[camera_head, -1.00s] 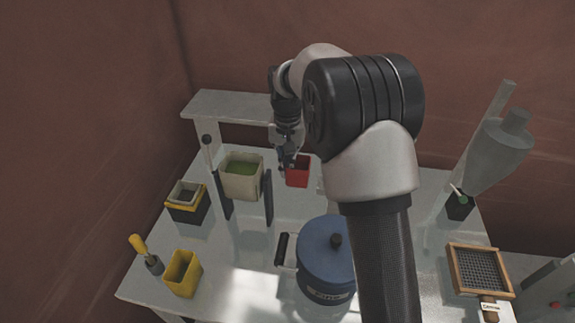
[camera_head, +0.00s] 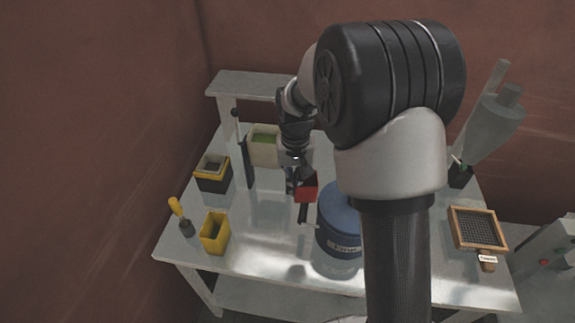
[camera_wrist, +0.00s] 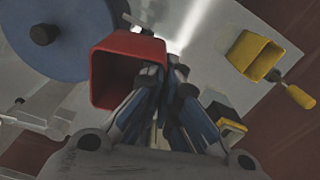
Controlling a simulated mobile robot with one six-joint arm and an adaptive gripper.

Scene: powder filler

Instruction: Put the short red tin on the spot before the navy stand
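The short red tin (camera_head: 307,188) is in my gripper (camera_head: 299,172), beside the blue lidded pot. In the wrist view the red tin (camera_wrist: 117,75) shows its open mouth, and the fingers (camera_wrist: 163,72) close at its right wall. The tin looks raised off the table, though the gap below it is hard to judge. A thin dark upright panel (camera_head: 249,163), perhaps part of the navy stand, stands left of my gripper. The rest of the stand and the spot before it cannot be made out behind my arm.
A cream tin with green contents (camera_head: 264,147) is behind. A yellow tin (camera_head: 214,234) and yellow-handled tool (camera_head: 177,210) are front left; a sieve (camera_head: 477,229) is right.

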